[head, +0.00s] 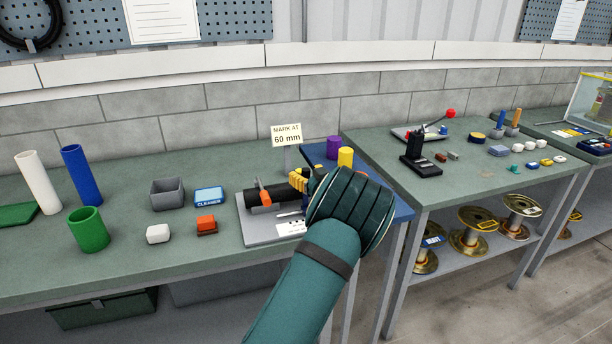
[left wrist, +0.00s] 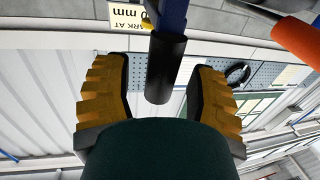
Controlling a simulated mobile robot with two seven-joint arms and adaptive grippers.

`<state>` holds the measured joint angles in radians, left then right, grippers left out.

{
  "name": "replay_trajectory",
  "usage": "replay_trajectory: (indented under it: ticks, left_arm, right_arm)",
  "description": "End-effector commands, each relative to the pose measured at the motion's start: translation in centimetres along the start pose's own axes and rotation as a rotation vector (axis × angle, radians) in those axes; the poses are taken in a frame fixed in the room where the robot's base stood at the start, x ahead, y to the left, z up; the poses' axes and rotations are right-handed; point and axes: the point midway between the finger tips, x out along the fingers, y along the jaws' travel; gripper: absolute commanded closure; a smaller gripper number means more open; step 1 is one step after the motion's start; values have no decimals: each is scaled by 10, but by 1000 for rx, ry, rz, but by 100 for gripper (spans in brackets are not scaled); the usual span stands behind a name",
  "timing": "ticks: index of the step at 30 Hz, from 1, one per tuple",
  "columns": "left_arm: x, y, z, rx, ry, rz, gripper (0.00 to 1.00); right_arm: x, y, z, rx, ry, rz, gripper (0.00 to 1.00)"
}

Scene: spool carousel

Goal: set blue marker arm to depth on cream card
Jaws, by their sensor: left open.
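The cream card (head: 287,135) reads "MARK AT 60 mm" and stands behind a grey base plate (head: 262,229) on the bench. A black tube (head: 280,190) and an orange handle (head: 264,193) sit on that plate. My left gripper (head: 299,181) is at the right side of this fixture, and my wrist hides part of it. In the left wrist view, a blue bar with a black end piece (left wrist: 166,68), apparently the marker arm, extends between my open yellow fingers (left wrist: 162,66). Gaps show on both sides of the black piece. The card (left wrist: 125,14) appears upside down there.
A grey bin (head: 167,194), a cleaner block (head: 209,196), an orange block (head: 207,225) and a white block (head: 158,233) lie left of the fixture. Purple (head: 333,147) and yellow (head: 345,157) cylinders stand close behind my wrist. The bench front is mostly clear.

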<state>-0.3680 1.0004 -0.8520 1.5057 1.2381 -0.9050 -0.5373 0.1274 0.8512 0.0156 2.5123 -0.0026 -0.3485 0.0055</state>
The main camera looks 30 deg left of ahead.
Motion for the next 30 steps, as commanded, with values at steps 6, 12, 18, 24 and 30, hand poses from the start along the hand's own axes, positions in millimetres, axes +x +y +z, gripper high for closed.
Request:
replay_trajectory:
  ticks: [6,12,18,24,30]
  left_arm:
    - [0,0,0,0,0,0,55]
    - [0,0,0,-1,0,0,100]
    - [2,-10,-1,-1,0,-4,100]
    - [4,-20,-1,-1,1,0,100]
    - [4,-20,-1,-1,2,0,56]
  right_arm:
    - [0,0,0,0,0,0,53]
    - [0,0,0,0,0,0,53]
    - [-1,0,0,0,0,0,53]
    - [-2,-1,0,0,-1,0,53]
    - [-2,-1,0,0,-1,0,53]
